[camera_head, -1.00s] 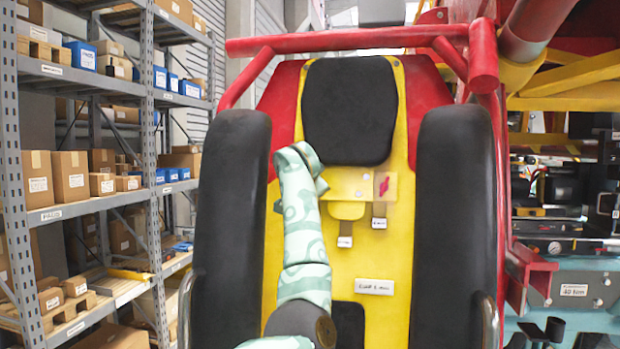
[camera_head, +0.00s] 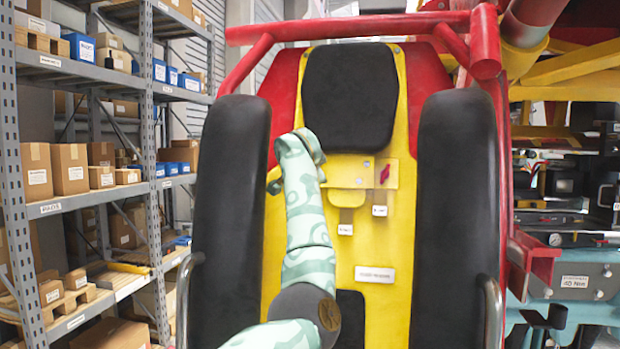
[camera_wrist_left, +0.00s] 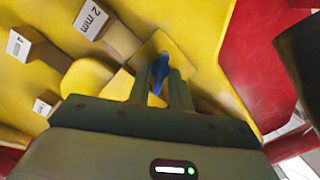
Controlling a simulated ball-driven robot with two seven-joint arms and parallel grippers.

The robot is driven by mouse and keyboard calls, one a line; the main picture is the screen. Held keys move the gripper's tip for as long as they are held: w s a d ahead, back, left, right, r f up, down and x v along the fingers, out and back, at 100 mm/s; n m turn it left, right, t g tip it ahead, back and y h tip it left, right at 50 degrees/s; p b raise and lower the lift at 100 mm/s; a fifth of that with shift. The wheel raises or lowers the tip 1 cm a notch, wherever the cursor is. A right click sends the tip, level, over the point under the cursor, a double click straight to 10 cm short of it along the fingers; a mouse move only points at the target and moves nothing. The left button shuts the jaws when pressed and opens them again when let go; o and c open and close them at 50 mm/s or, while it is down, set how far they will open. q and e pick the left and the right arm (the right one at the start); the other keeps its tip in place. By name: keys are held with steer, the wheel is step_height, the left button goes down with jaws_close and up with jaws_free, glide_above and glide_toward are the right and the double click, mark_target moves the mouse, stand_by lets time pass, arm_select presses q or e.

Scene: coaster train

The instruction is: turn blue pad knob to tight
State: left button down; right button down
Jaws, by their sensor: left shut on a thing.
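The blue knob (camera_wrist_left: 158,74) shows in the left wrist view, as a blue sliver between the two dark fingers of my left gripper (camera_wrist_left: 161,72). The fingers are closed on it. It sits by a yellow plate on the yellow seat back. In the head view my patterned left arm covers the gripper and the blue knob. The knob's turn angle and any tight mark cannot be made out. My right gripper is in neither view.
A red knob (camera_head: 384,173) sits on the same panel, right of my arm. Small white labels (camera_head: 345,229) hang below. A black headrest (camera_head: 350,97) is above. Black side pads (camera_head: 456,210) flank the seat. Shelves (camera_head: 100,200) with boxes stand left.

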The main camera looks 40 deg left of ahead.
arm_select(q)
steer(key=m+b, duration=0.1)
steer(key=m, duration=0.1)
steer(key=m+b, duration=0.1)
steer(key=m, duration=0.1)
steer(key=shift+d+f+b, duration=0.1)
steer(key=shift+f+b, duration=0.2)
steer(key=shift+w+m+t+b, duration=0.1)
steer(key=shift+m+t+b, duration=0.2)
steer(key=shift+m+b, duration=0.65)
steer(key=shift+m, duration=0.45)
steer(key=c, duration=1.6)
jaws_free()
steer(key=shift+o, duration=0.3)
steer(key=shift+d+r+y, duration=0.15)
steer(key=shift+y, duration=0.15)
steer(key=shift+p, duration=0.35)
